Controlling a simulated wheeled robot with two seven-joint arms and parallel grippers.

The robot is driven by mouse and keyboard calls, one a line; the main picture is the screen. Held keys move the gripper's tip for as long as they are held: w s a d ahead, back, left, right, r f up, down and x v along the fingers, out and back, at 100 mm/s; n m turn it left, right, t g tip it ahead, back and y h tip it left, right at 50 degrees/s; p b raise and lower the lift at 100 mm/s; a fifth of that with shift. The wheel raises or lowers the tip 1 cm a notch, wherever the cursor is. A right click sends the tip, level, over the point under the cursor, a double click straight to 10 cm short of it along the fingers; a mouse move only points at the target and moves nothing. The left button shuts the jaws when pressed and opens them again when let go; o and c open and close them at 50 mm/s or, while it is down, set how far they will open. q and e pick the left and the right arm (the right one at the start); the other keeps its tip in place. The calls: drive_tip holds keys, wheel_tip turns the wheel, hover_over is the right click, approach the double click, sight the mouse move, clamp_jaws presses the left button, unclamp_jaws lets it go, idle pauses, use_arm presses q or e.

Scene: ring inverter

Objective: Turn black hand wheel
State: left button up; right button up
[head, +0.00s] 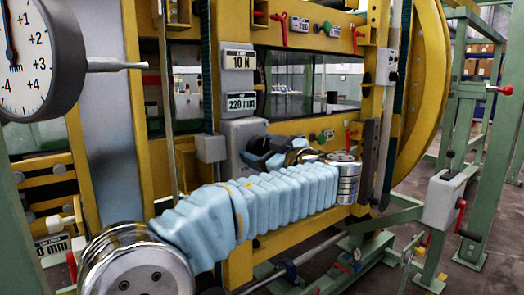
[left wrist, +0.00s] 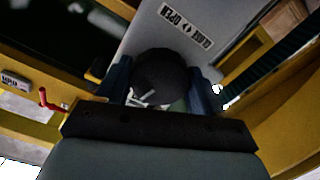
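The black hand wheel (left wrist: 160,72) is a dark round knob on a grey plate with CLOSE and OPEN lettering, which appears upside down in the left wrist view. My left gripper (left wrist: 161,84) has one blue finger on each side of the wheel, with no clear gap showing between fingers and rim. In the head view my left gripper (head: 263,156) is at the front of the grey box (head: 243,132) on the yellow frame, and the wheel is mostly hidden by the fingers. My right gripper is not in view.
A large dial gauge (head: 38,58) hangs at upper left. Plates reading 10 N (head: 239,60) and 220 mm (head: 242,102) are above the box. Red-handled valves (head: 280,28) line the upper yellow beam. A grey box with a lever (head: 446,196) stands at right on green posts.

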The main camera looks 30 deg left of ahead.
use_arm(q)
drive_tip(key=c, duration=0.5)
drive_tip(key=shift+o, duration=0.2)
drive_tip(key=shift+f+m, duration=0.1)
drive_tip(key=shift+m, duration=0.2)
drive_tip(key=shift+m+b, duration=0.75)
drive_tip(key=shift+m, duration=0.15)
drive_tip(key=m+b, duration=0.1)
drive_tip(key=m, duration=0.2)
drive_tip(key=shift+m, duration=0.3)
drive_tip(key=m, duration=0.4)
drive_tip(key=shift+m, duration=0.3)
drive_tip(key=shift+m+p, duration=0.7)
drive_tip(key=shift+m, duration=1.5)
